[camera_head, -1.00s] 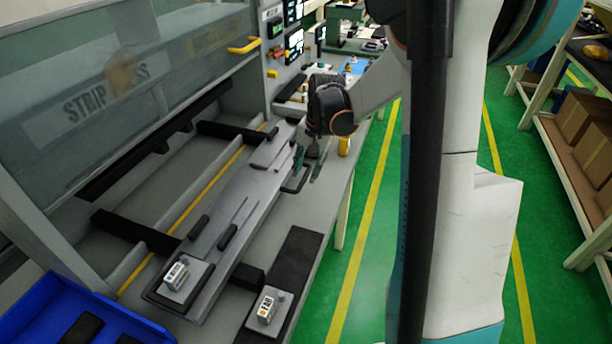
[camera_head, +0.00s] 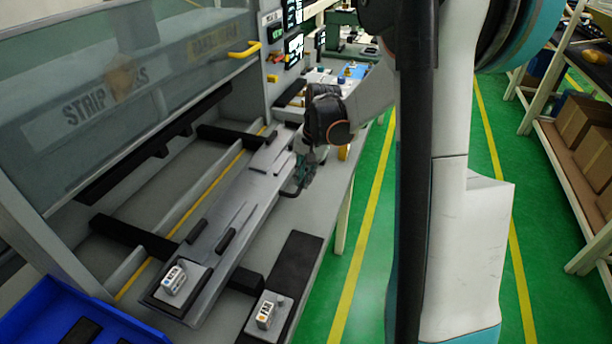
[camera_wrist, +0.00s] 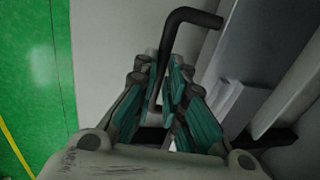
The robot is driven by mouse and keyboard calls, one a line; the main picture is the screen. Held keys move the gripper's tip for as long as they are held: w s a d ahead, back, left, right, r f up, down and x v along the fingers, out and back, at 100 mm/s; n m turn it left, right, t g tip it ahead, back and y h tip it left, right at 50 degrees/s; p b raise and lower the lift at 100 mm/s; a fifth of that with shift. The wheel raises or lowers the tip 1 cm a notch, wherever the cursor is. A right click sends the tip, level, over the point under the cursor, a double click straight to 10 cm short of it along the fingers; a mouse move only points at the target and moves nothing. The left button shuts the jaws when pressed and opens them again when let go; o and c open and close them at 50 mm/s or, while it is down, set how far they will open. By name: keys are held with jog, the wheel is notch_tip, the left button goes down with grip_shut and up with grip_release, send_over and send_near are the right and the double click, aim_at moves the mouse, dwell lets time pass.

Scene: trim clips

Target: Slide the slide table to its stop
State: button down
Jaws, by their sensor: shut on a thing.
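The slide table (camera_head: 215,243) is a long grey plate lying across two dark rails on the bench. A bent dark handle (camera_head: 290,192) stands off its right side near the far end; it also shows in the wrist view (camera_wrist: 183,17). My gripper (camera_head: 303,172) is at this handle. In the wrist view my gripper's teal-padded fingers (camera_wrist: 175,88) are closed around the handle's straight leg. The handle's bend sticks out beyond the fingers. The end of the table's travel cannot be made out.
A labelled block sits on a pad at the table's near end (camera_head: 175,278). Another block (camera_head: 267,309) stands on a dark strip to the right. A blue bin (camera_head: 45,310) is at the lower left. A yellow bar (camera_head: 205,200) runs along the table's left. A tilted clear guard is above.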

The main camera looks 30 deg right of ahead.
jog(key=w+a, duration=0.5)
jog(key=w, duration=0.1)
jog(key=w+a+p, duration=0.1)
jog(key=w+a, duration=0.4)
jog(key=w, duration=0.2)
jog(key=w+a+p, duration=0.1)
jog(key=w+a, duration=0.5)
jog(key=w, duration=0.1)
jog(key=shift+w, duration=0.25)
jog(key=shift+w+r, duration=0.1)
jog(key=c, duration=1.8)
grip_release()
jog(key=shift+o, duration=0.7)
jog(key=shift+w+a, duration=0.1)
jog(key=shift+a, duration=0.05)
notch_tip(320, 180, up, 12)
jog(key=s+d, duration=0.1)
jog(key=s, duration=0.1)
jog(key=shift+d, duration=0.25)
